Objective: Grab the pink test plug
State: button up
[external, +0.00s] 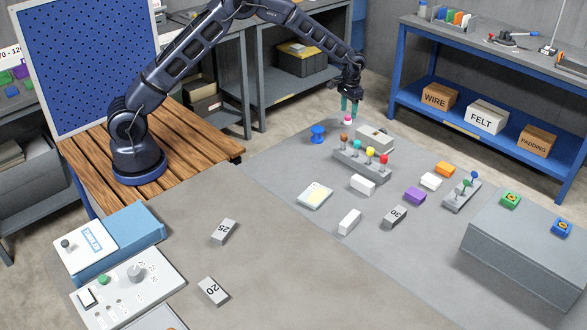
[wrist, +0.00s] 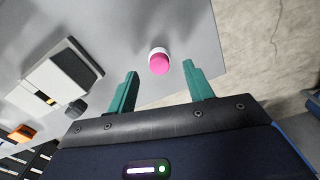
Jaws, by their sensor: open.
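The pink test plug (external: 348,120) stands near the far edge of the grey table, with a pink top and a white part below it. In the wrist view the pink test plug (wrist: 159,62) shows ahead of the fingertips, between their lines. My gripper (external: 349,104) is above the plug in the external view, fingers pointing down. In the wrist view my gripper (wrist: 161,78) has its two green fingers apart with nothing between them. I cannot tell the exact height gap to the plug.
A grey-white box device (external: 375,137) stands close to the plug. A rack (external: 362,165) with several coloured knobs and a blue spool-like piece (external: 318,134) are near. An orange block (wrist: 22,133) shows at left in the wrist view. The table edge lies just beyond the plug.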

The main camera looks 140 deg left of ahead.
aim_at(348, 116)
jog(key=shift+f, duration=1.55)
jog(key=c, duration=1.1)
jog(key=shift+o, duration=0.2)
jog(key=shift+r, duration=0.15)
